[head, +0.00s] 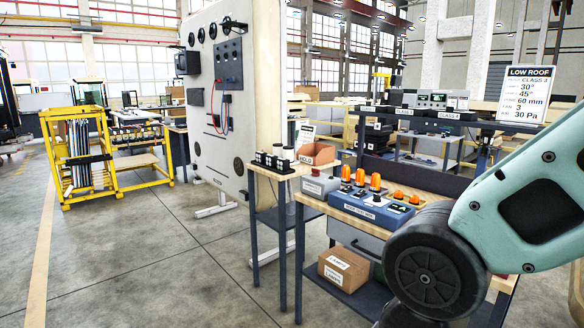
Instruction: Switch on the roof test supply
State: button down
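A blue box (366,212) with a small label on its front stands on the wooden-topped bench at centre right. The label is too small to read surely. Dark controls show on its top, but their setting cannot be told. Which of these is the roof test supply I cannot tell for certain. My teal and black arm fills the right side and hides part of the bench. My gripper is not in view.
Several orange beacons (375,182) stand by the blue box. A small side table (262,170) with dark cylinders adjoins the bench. A tall white panel (232,75) stands behind, and a yellow rack (75,155) at left. A LOW ROOF sign (525,94) is at right. The left floor is clear.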

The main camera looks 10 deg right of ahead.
aim_at(316, 173)
jog(key=i+j+u, duration=0.2)
jog(key=i, duration=1.15)
jog(key=i+j+u, duration=0.15)
jog(key=i, duration=1.2)
